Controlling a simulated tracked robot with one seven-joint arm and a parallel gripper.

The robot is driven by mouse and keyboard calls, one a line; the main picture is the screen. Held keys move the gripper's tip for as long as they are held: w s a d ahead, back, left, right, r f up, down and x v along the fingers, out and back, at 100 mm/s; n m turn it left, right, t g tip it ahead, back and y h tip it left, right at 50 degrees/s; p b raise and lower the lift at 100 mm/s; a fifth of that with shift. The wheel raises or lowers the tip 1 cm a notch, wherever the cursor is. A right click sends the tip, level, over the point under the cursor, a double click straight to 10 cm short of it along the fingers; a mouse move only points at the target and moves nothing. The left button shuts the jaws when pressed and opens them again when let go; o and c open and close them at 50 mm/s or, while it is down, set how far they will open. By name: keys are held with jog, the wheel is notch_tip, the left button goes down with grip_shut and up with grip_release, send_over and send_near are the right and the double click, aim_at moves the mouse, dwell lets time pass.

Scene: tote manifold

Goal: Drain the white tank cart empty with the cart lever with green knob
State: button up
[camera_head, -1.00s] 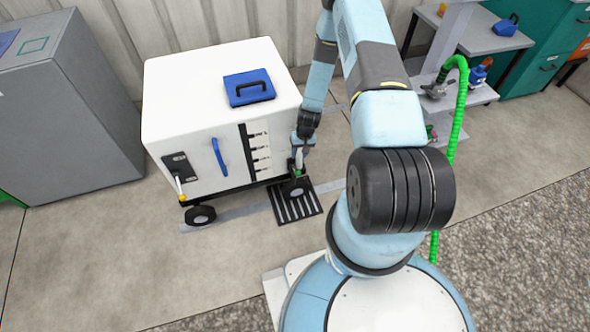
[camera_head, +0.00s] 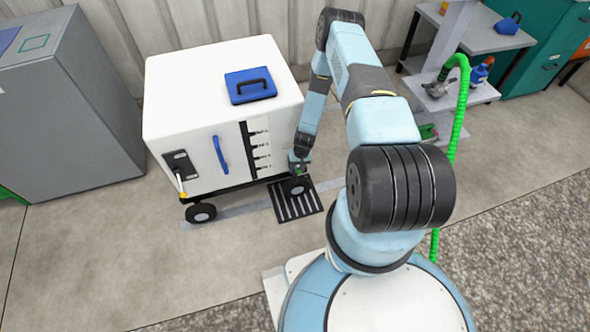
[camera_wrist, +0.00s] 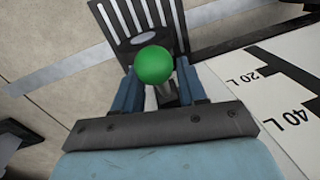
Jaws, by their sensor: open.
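The white tank cart (camera_head: 185,115) stands left of centre, with a blue handle on its front and a litre scale (camera_wrist: 292,112) on its side. The green knob (camera_wrist: 154,65) of the cart lever shows in the wrist view, between my gripper's two fingers. My gripper (camera_head: 299,170) is at the cart's lower right corner, pointing down, and mostly hides the knob in the head view. The fingers are open on either side of the knob; I cannot tell whether they touch it. The lever's lower part is largely hidden.
A slotted black floor drain (camera_head: 308,206) lies below my gripper. A blue lid (camera_head: 249,86) with a handle is on the cart top. A grey cabinet (camera_head: 65,110) stands left, and a green hose (camera_head: 460,100) hangs right by a shelf.

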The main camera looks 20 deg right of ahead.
jog(key=shift+f, duration=0.4)
grip_shut()
dwell(0.4)
